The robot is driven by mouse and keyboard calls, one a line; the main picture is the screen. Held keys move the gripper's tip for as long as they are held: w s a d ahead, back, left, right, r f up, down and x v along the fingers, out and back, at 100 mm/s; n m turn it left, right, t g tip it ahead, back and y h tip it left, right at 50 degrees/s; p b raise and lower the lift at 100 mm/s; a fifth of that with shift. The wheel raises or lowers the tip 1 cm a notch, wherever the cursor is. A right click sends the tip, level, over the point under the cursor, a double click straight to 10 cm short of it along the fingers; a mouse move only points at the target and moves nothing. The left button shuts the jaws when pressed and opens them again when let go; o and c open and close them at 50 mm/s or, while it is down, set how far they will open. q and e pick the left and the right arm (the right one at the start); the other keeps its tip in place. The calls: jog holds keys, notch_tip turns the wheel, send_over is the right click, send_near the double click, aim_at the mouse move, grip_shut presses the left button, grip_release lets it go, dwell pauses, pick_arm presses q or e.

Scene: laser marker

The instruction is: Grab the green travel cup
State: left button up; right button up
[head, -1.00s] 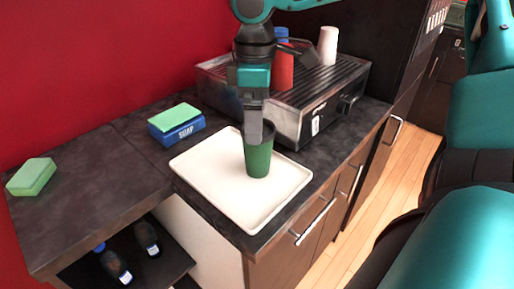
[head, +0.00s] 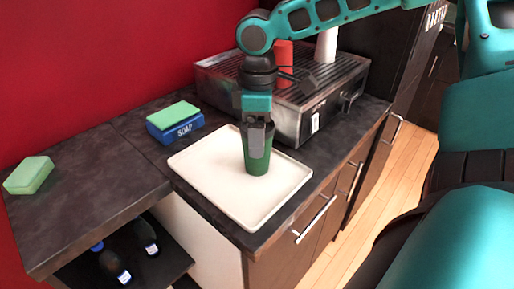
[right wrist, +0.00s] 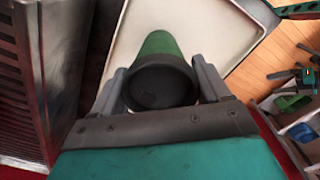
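The green travel cup (head: 258,163) stands upright on the white tray (head: 215,190). Its dark rim faces the camera in the right wrist view (right wrist: 162,84). My right gripper (head: 257,143) points down from above, with one finger in front of the upper part of the cup in the head view. In the right wrist view its two fingers (right wrist: 160,88) stand on either side of the cup, close to its walls. It looks open around the cup; firm contact is not visible. My left gripper is not in view.
A coffee machine (head: 330,110) stands just behind the tray, with a red cup (head: 284,70) and white cups (head: 326,45) on top. A green sponge (head: 174,115) lies on a blue soap box (head: 178,133). Another sponge (head: 29,175) lies far left. Dark bottles (head: 146,237) sit on a lower shelf.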

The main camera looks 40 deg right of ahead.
jog(key=shift+c, duration=0.9)
jog(key=shift+r, duration=0.15)
